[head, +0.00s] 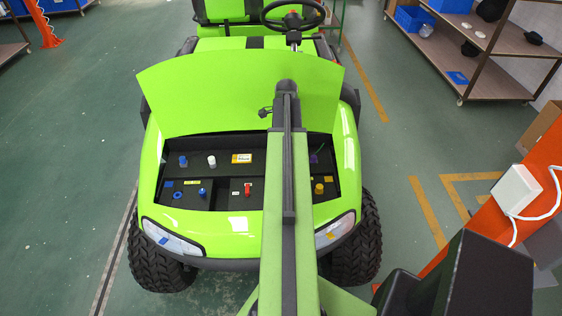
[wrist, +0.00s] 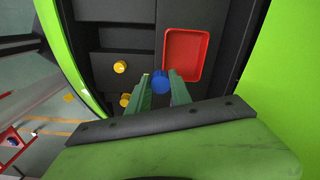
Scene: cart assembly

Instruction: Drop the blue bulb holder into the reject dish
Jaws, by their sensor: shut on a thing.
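The blue bulb holder (wrist: 161,85) is between the green fingertips of my gripper (wrist: 160,76) in the wrist view. My gripper is shut on it. The reject dish (wrist: 183,50) is a red, shallow rectangular tray, empty inside, on the black bay floor. In the picture, the holder lies just below the dish's lower left edge. How high it is above the dish I cannot tell. In the head view my arm hides the gripper, the held holder and the dish.
Yellow knobs (wrist: 120,67) stand left of the gripper in the wrist view. The head view shows the black bay of the green cart (head: 230,225) with small parts, including a blue cylinder (head: 183,161), a white one (head: 212,161) and a red one (head: 248,188). The raised green hood (head: 205,95) stands behind.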

